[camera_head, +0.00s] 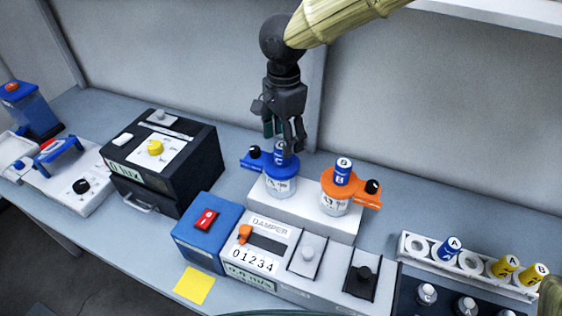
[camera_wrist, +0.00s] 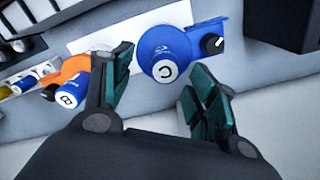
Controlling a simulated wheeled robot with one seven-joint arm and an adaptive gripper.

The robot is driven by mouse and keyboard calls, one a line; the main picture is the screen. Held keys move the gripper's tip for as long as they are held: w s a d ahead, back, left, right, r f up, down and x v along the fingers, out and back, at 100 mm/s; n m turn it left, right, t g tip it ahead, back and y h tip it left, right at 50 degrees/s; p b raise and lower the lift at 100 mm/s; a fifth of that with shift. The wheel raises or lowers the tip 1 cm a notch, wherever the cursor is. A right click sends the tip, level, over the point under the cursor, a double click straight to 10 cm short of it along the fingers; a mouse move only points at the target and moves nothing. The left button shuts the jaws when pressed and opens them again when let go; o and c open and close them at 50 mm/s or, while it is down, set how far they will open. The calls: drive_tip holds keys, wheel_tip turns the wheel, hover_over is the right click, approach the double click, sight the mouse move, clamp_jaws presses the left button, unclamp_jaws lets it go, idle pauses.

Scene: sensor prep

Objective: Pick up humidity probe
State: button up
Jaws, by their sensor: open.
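No label that I can read says humidity probe, so I cannot tell which piece it is. A blue cylinder marked C (camera_wrist: 167,72) stands upright in a blue-topped clear jar (camera_head: 281,186) with a black knob at its side. A blue cylinder marked B (camera_head: 343,171) stands in an orange-topped jar (camera_head: 335,206) to the right; it also shows in the wrist view (camera_wrist: 68,99). My gripper (camera_head: 284,143) points down right over cylinder C, which partly hides behind the fingers. In the wrist view my gripper (camera_wrist: 160,66) is open, with C's end between the fingertips. Contact is not clear.
Both jars stand on a white block (camera_head: 318,228). A DAMPER panel (camera_head: 262,244) and blue switch box (camera_head: 208,231) are in front. A black instrument (camera_head: 180,160) stands left. A white rack (camera_head: 420,246) with blue and yellow cylinders stands right. The wall is close behind.

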sight(281, 145)
drive_tip(key=shift+s+f, duration=0.1)
drive_tip(key=shift+f, duration=0.05)
drive_tip(key=f, duration=0.1)
drive_tip(key=f+p, duration=0.1)
drive_tip(key=w+f, duration=0.1)
drive_tip(key=shift+a+f+p, duration=0.25)
drive_tip(key=shift+f+p, duration=0.05)
drive_tip(key=shift+f, duration=0.05)
drive_tip(key=shift+s+f, duration=0.1)
drive_tip(key=shift+f, duration=0.45)
drive_tip(key=c, duration=1.1)
